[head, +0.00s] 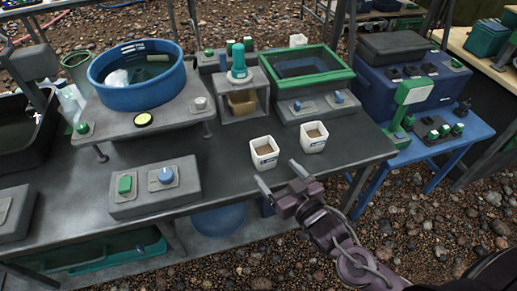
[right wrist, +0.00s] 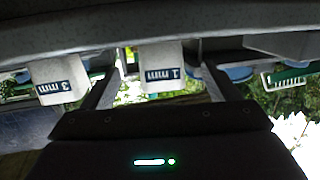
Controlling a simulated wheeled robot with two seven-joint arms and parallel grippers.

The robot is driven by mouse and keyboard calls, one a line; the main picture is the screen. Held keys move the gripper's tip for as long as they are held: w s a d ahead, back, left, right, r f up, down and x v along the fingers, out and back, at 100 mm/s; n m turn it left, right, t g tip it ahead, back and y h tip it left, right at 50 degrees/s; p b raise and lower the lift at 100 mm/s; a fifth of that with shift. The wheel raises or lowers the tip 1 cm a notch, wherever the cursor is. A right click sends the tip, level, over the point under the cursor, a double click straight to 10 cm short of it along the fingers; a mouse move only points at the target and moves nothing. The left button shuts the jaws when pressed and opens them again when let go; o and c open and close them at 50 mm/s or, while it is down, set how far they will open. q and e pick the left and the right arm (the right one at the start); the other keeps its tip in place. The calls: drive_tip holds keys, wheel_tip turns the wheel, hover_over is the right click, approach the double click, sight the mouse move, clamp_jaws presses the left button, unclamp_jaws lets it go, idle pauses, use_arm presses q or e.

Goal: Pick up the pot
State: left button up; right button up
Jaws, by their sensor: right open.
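Two small white pots with brown contents stand upright on the dark tabletop in the head view, one on the left (head: 264,153) and one on the right (head: 313,137). In the wrist view the 1 mm pot lies between the fingers' lines (right wrist: 160,88). My left gripper is out of view.
Behind the pots stand a grey shelf unit (head: 258,103) and a green-framed box (head: 318,68). A blue basin (head: 140,90) and a grey control box (head: 150,194) are to the left. A blue table (head: 450,146) is at right. The tabletop between control box and pots is clear.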

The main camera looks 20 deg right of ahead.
sight(270, 163)
drive_tip(key=shift+x, duration=0.9)
drive_tip(key=shift+w+a+r, duration=0.1)
drive_tip(key=shift+w+a, duration=0.05)
drive_tip(key=shift+w, duration=0.5)
drive_tip(key=shift+x, duration=2.35)
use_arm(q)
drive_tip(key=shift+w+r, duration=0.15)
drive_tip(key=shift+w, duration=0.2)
use_arm(e)
drive_tip(key=shift+c, duration=0.4)
drive_tip(key=c, duration=1.1)
drive_tip(key=shift+r, duration=0.1)
drive_tip(key=shift+c, duration=0.2)
